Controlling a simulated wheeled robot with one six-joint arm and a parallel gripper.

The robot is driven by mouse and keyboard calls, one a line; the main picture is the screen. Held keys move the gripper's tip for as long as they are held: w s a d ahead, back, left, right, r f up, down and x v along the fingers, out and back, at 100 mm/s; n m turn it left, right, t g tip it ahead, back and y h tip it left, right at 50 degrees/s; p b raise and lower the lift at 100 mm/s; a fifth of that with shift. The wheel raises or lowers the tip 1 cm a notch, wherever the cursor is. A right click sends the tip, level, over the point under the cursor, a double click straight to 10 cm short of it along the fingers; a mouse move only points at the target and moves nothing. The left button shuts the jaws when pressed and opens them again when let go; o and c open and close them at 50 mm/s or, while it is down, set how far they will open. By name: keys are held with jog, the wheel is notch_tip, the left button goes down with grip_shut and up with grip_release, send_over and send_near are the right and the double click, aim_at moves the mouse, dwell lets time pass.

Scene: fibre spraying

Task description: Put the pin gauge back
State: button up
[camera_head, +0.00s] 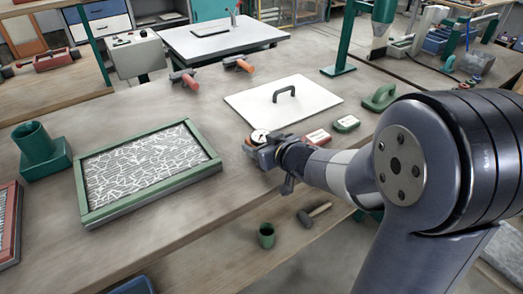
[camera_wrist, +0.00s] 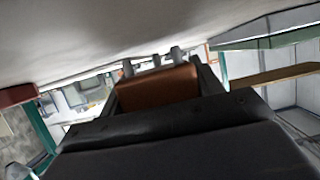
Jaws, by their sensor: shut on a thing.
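The pin gauge (camera_wrist: 158,86) shows in the wrist view as a brown block with several short metal pins on its far side. My gripper (camera_wrist: 160,92) is shut on it. In the head view my gripper (camera_head: 266,153) is low over the front part of the bench, just right of the green-framed screen. The pin gauge is mostly hidden there by the gripper. A round white dial (camera_head: 260,136) shows right behind the jaws; I cannot tell whether they touch it.
A green-framed screen (camera_head: 207,168) with a white cracked pattern lies left of my gripper. A white board (camera_head: 260,103) with a dark handle lies behind. A red box (camera_head: 317,138) and a green box (camera_head: 346,124) sit to the right. A green cup (camera_head: 266,235) stands below the bench edge.

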jog(key=shift+f, duration=0.3)
jog(key=shift+f, duration=0.15)
jog(key=o, duration=1.2)
jog(key=shift+r, duration=0.35)
jog(key=p+v, duration=0.4)
jog(key=v, duration=0.6)
jog(key=shift+s+d+r, duration=0.15)
jog(key=shift+s+d, duration=0.05)
jog(key=shift+d, duration=0.05)
jog(key=shift+s+d+r, duration=0.1)
jog(key=shift+s+d, duration=0.25)
jog(key=shift+s, duration=0.25)
